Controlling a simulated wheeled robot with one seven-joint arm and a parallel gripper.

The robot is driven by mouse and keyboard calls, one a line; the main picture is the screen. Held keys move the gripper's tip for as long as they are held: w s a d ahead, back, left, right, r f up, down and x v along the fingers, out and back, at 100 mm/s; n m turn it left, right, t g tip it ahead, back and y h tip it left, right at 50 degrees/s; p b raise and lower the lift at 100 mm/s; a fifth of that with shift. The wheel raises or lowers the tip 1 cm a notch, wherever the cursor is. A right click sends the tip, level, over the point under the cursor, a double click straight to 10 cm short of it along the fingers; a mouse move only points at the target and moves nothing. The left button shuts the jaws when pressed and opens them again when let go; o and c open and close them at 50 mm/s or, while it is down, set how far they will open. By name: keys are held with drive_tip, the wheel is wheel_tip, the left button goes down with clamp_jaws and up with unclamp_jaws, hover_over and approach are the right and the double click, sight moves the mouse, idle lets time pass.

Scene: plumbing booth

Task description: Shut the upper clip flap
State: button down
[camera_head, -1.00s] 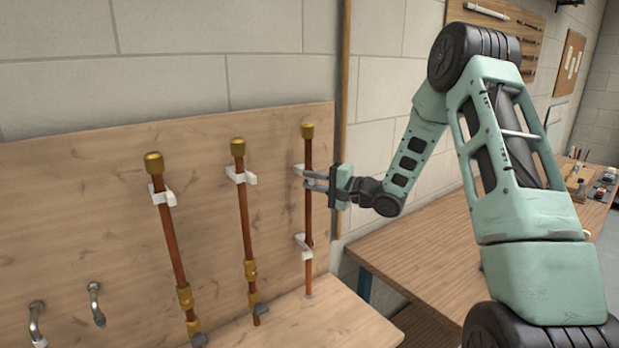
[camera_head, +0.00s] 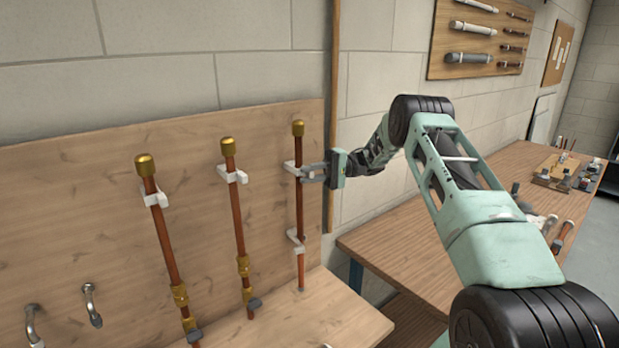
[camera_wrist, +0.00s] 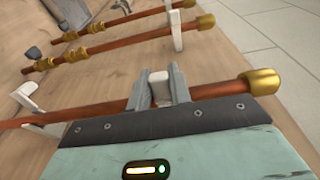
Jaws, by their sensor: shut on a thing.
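The rightmost copper pipe (camera_head: 299,208) stands upright against the wooden board with a brass cap on top. Its white upper clip (camera_head: 290,168) is near the cap. My gripper (camera_head: 304,173) reaches it from the right. In the wrist view my gripper (camera_wrist: 160,92) has its two grey fingers shut on the upper clip's white flap (camera_wrist: 160,87), with the copper pipe (camera_wrist: 215,90) running past on both sides. The fingers hide much of the clip, so I cannot tell whether the flap is fully closed. The lower clip (camera_head: 296,239) sits further down the pipe; its flap stands out.
Two more capped copper pipes, the middle one (camera_head: 238,205) and the left one (camera_head: 163,230), stand to the left in white clips. A workbench (camera_head: 400,240) with tools lies to the right.

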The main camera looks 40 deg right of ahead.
drive_tip(key=shift+w+d+f+n+g, duration=0.15)
drive_tip(key=shift+n+g, duration=0.35)
drive_tip(key=shift+g, duration=0.4)
drive_tip(key=shift+w+d+r+n+g, duration=0.1)
drive_tip(key=shift+n+g, duration=0.4)
drive_tip(key=shift+g, duration=0.4)
drive_tip(key=shift+n+g, duration=0.3)
drive_tip(key=c, duration=1.3)
unclamp_jaws()
drive_tip(key=shift+w, duration=0.1)
